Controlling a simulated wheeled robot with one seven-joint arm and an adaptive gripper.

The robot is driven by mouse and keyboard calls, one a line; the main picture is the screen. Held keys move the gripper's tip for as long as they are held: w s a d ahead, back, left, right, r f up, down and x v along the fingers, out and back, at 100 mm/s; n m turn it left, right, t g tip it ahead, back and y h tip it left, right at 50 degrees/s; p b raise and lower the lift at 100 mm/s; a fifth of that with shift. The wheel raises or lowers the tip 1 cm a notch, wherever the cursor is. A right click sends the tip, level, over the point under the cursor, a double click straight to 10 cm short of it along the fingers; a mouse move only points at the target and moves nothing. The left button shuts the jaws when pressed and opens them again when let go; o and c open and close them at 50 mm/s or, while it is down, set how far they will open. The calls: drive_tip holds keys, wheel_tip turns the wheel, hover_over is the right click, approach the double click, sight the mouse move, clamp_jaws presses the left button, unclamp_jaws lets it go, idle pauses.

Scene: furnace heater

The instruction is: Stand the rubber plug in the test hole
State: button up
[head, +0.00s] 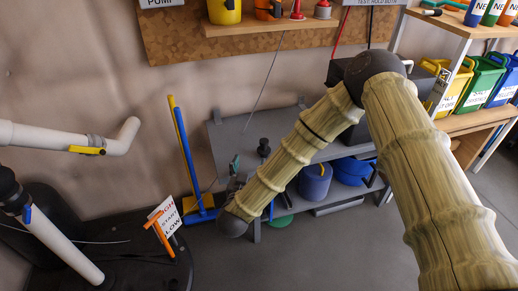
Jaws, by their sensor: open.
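My arm reaches from the lower right over the grey bench, and its wrist hangs in front of the bench's left end. The dark parts just above the wrist look like my gripper (236,172); it is small and partly hidden, and I see nothing clearly held. A small black knobbed object (263,147) stands upright on the bench, right of the gripper and apart from it. It may be the rubber plug, but it is too small to be sure. I cannot make out the test hole. A partly cut-off sign reading TEST HOLE (371,3) is at the top of the wall board.
The grey bench (228,132) has blue containers (314,181) on its lower shelf. A blue and yellow broom (184,150) leans on the wall to its left. White pipes (60,136) and an orange-posted sign (164,217) stand farther left. Coloured bins (484,82) fill the right shelves. The front floor is clear.

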sight(263, 149)
drive_tip(key=shift+t+h, duration=0.3)
drive_tip(key=shift+h, duration=0.4)
drive_tip(key=w+d, duration=0.2)
drive_tip(key=w, duration=0.1)
drive_tip(key=w+d+b, duration=0.1)
drive_tip(key=w, duration=0.1)
drive_tip(key=shift+w+d, duration=0.2)
drive_tip(key=shift+d, duration=0.05)
drive_tip(key=b+x, duration=0.1)
drive_tip(key=x, duration=0.3)
drive_tip(key=shift+w+d+f+b, duration=0.1)
drive_tip(key=shift+d+b, duration=0.1)
drive_tip(key=shift+b, duration=0.1)
drive_tip(key=shift+w+d, duration=0.1)
drive_tip(key=shift+w, duration=0.35)
drive_tip(key=shift+c, duration=0.2)
drive_tip(key=c, duration=1)
